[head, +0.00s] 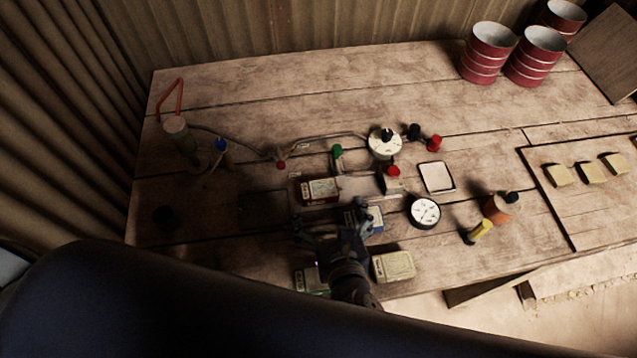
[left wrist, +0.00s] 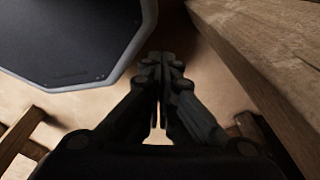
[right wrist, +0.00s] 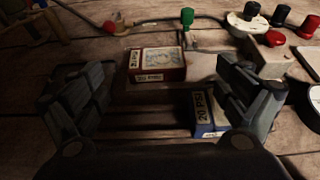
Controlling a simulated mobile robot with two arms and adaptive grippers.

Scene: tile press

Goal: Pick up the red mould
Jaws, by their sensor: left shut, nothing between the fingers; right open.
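The red mould (head: 319,190) is a small red box with a pale labelled top, lying on the wooden table near the middle of the head view. It also shows in the right wrist view (right wrist: 157,64), ahead of and between the spread fingers, not touching them. My right gripper (head: 328,216) is open and empty, just on the near side of the red mould; its fingers also show in the right wrist view (right wrist: 160,88). My left gripper (left wrist: 165,60) is shut and empty beside the table edge, over the floor, and I cannot make it out in the head view.
A blue mould (head: 373,219) stands close by my right finger. A yellowish mould (head: 394,265) and a green one (head: 311,279) lie nearer the front edge. A round gauge (head: 424,212) and valves with coloured knobs (head: 384,142) stand right and behind.

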